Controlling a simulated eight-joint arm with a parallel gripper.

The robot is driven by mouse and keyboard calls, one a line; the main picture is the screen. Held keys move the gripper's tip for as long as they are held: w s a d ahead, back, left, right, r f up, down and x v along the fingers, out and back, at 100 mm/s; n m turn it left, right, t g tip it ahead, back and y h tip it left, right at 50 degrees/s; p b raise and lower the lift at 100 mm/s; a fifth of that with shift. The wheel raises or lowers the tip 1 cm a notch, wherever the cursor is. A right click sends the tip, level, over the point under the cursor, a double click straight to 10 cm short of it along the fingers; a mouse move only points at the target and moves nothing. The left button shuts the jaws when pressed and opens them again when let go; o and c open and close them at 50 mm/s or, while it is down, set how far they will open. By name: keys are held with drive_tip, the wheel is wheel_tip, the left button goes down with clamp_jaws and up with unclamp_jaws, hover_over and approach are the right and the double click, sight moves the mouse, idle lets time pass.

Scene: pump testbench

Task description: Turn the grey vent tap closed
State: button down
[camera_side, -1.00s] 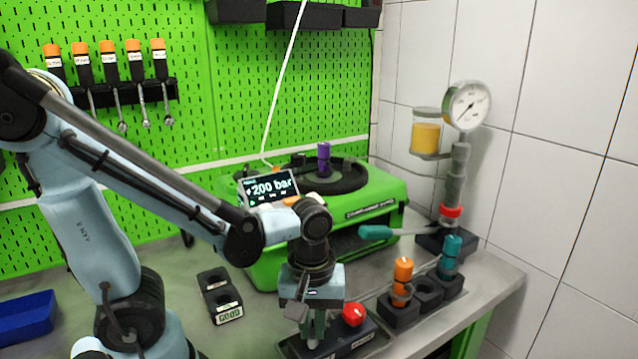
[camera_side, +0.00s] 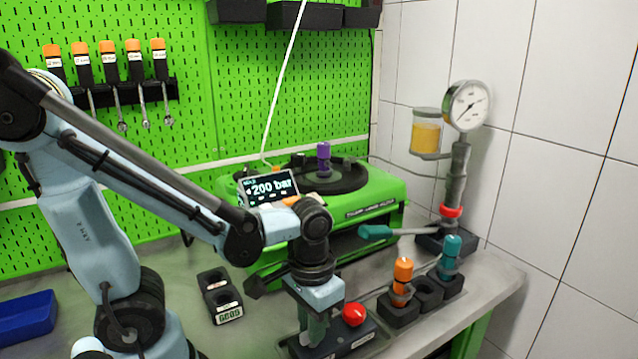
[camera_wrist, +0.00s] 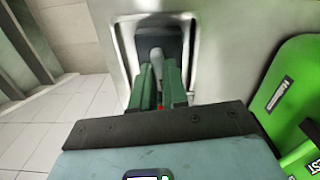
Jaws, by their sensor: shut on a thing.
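My gripper (camera_side: 315,332) points down at the dark valve block (camera_side: 352,342) at the front of the bench. In the wrist view its two green fingers (camera_wrist: 160,88) are shut on the grey vent tap (camera_wrist: 156,58), whose rounded pale end shows between and beyond them. In the side view the fingers mostly hide the tap. A red knob (camera_side: 354,314) stands on the same block, just right of my gripper.
Right of the block, a black holder (camera_side: 428,291) carries an orange-topped (camera_side: 403,270) and a teal-topped (camera_side: 451,252) part. The green pump unit (camera_side: 365,215) with a "200 bar" display (camera_side: 268,189) stands behind.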

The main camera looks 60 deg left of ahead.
drive_tip(key=shift+m, duration=0.6)
drive_tip(key=c, duration=1.1)
unclamp_jaws()
drive_tip(key=shift+c, duration=0.2)
drive_tip(key=shift+r, duration=0.15)
wheel_tip(320, 180, up, 12)
